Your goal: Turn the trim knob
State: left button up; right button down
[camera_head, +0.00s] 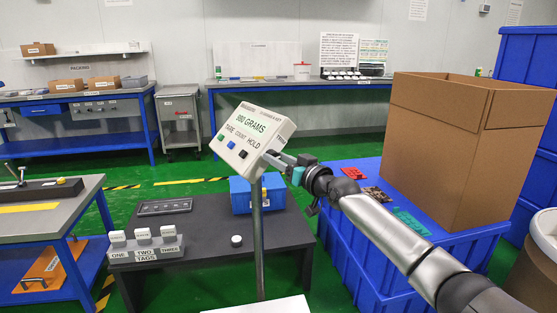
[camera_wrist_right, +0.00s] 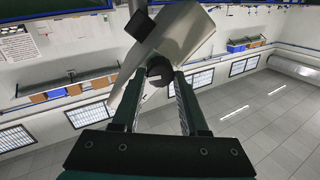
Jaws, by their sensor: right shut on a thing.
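The scale indicator (camera_head: 252,132) is a white box on a post, its screen reading 180 GRAMS or similar, with TARE, COUNT and HOLD buttons below. My right gripper (camera_head: 280,160) reaches its right side. In the right wrist view the box's metallic body (camera_wrist_right: 185,40) fills the upper middle. A dark round knob (camera_wrist_right: 159,68), apparently the trim knob, sits between the fingertips of my right gripper (camera_wrist_right: 160,80), which is shut on it. In the head view the gripper hides the knob. My left gripper is not in view.
A dark table (camera_head: 205,225) holds white tags on a grey stand (camera_head: 146,247), a blue bin (camera_head: 240,194) and a small white round piece (camera_head: 236,241). A large open cardboard box (camera_head: 450,135) stands on a blue base to the right, near my right arm.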

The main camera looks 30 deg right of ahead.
jog(key=shift+m, duration=2.1)
jog(key=shift+c, duration=2.2)
grip_release()
jog(key=shift+s+d, duration=0.1)
jog(key=shift+s, duration=0.05)
